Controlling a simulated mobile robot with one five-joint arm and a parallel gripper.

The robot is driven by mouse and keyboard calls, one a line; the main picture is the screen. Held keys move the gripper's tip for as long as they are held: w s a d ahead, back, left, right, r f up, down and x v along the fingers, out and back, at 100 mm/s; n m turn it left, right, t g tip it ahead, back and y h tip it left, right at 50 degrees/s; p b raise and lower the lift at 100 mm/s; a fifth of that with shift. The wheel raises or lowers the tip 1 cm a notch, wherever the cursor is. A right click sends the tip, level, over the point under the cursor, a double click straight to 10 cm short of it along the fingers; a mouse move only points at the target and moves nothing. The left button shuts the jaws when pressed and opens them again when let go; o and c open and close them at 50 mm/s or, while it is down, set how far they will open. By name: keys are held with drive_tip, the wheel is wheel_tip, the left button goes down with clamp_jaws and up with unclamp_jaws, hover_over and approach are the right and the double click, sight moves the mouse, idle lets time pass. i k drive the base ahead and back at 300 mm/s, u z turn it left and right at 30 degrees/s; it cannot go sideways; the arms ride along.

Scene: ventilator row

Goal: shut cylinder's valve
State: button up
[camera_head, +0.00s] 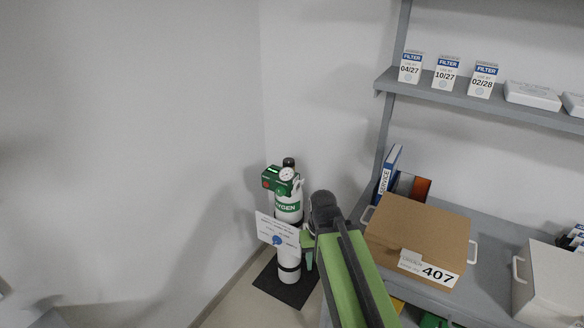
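A white oxygen cylinder (289,254) with a green label band stands upright in the room's corner, on a dark mat (281,289). On top is a green regulator body (276,183) with a round white gauge (286,174). A black knob (289,162), apparently the valve, sits at the very top; its turn position cannot be told. My green arm reaches from the bottom right. My gripper (309,262) appears small, pointing downward at the cylinder's right side in the picture, below the knob's height. Whether it touches the cylinder, and its finger opening, cannot be made out.
A white sign (277,232) hangs on the cylinder's front. A grey bench (487,278) at the right bears a brown box (420,232) marked 407, a blue binder (389,172) and a white box (548,286). A shelf (440,95) above holds filter boxes. Floor left of the mat looks clear.

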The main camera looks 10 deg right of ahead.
sight(288, 162)
drive_tip(key=k, duration=1.05)
drive_tip(key=u, duration=0.3)
drive_tip(key=i, duration=2)
drive_tip(key=z, duration=0.45)
